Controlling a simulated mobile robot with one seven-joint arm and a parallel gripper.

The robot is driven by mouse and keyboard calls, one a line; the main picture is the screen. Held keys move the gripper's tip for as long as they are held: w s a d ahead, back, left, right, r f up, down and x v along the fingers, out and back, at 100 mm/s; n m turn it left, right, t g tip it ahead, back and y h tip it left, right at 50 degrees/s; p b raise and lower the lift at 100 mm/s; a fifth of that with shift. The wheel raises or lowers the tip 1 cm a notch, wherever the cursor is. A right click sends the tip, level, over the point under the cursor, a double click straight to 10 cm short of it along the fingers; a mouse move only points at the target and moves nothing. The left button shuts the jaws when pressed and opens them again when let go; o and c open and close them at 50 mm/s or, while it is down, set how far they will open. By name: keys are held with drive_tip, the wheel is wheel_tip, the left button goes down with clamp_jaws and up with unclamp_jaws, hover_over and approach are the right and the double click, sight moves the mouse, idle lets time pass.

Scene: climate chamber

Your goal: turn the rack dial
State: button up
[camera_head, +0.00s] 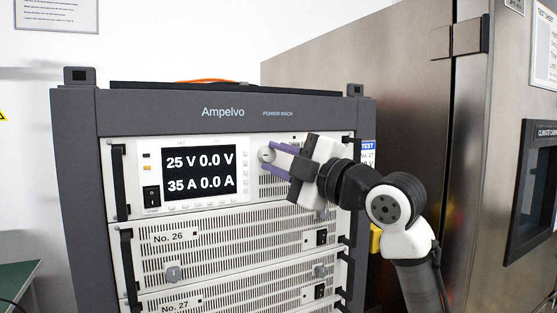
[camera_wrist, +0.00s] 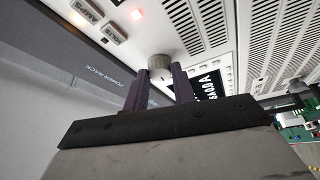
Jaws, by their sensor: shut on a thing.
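The rack dial (camera_head: 266,155) is a small round grey knob on the top unit of the power rack, right of the display (camera_head: 201,173). The display reads 25 V, 0.0 V, 35 A and 0.0 A. My gripper (camera_head: 272,157) reaches in from the right with its purple fingers at the dial. In the wrist view the dial (camera_wrist: 161,66) stands between the fingertips of my gripper (camera_wrist: 161,78), which is shut on it. The fingers cover part of the dial's sides.
The rack (camera_head: 75,200) holds more units below, with knobs and black switches. A black rocker switch (camera_head: 151,195) sits left of the display. A large steel chamber (camera_head: 370,90) stands behind my arm at the right. A green surface (camera_head: 18,280) is at the lower left.

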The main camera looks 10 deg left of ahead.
drive_tip(key=shift+r+n, duration=0.1)
drive_tip(key=shift+n, duration=0.6)
drive_tip(key=shift+g, duration=0.3)
drive_tip(key=o, duration=1)
drive_tip(key=shift+d, duration=0.15)
drive_tip(key=b+v, duration=0.3)
drive_tip(key=v, duration=1)
drive_tip(key=shift+s+d, duration=0.25)
drive_tip(key=shift+r, duration=0.1)
